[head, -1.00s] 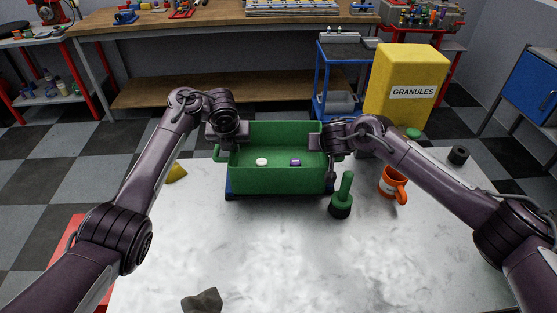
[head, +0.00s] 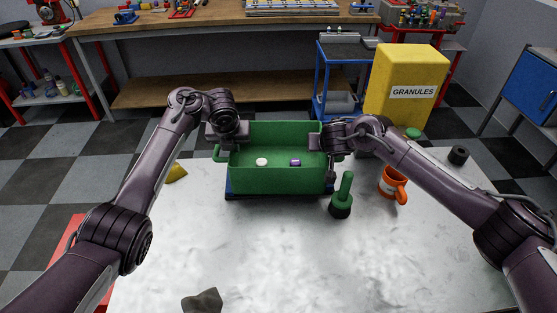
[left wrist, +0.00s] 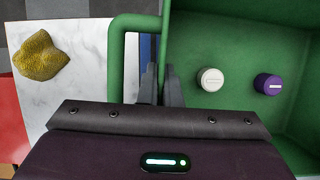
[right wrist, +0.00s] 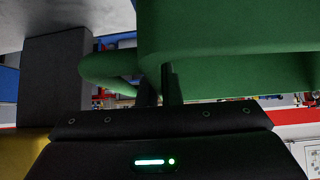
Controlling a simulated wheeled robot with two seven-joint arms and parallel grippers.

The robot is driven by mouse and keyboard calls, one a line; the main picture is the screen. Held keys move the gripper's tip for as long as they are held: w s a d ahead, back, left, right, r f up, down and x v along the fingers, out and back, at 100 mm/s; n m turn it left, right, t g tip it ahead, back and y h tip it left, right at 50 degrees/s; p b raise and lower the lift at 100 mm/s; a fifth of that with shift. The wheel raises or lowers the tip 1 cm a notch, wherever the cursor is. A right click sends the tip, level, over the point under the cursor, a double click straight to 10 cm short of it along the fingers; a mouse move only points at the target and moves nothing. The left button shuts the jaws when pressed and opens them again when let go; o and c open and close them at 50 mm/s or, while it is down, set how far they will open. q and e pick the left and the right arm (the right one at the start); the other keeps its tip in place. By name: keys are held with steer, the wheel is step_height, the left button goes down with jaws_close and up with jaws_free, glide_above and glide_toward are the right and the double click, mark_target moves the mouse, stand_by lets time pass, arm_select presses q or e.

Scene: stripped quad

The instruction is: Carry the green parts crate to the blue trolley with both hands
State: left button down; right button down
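The green parts crate (head: 275,180) sits on the marbled table near its far edge, holding a white round part (head: 261,162) and a purple part (head: 295,162). A dark blue edge shows beneath it. The blue trolley (head: 320,82) stands beyond, at the floor's far side. My left gripper (left wrist: 161,95) is at the crate's left end, its fingers close together on either side of the green wall by the loop handle (left wrist: 118,60). My right gripper (right wrist: 160,85) is at the right end, its fingers close together against the green; their contact is partly hidden.
A green-handled tool (head: 342,195) stands just right of the crate, and an orange mug (head: 392,184) further right. A yellow granules box (head: 405,85) stands right of the trolley. A yellow lump (head: 176,173) lies left.

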arm_select(q)
steer(key=shift+r, duration=0.15)
arm_select(e)
steer(key=shift+r, duration=0.15)
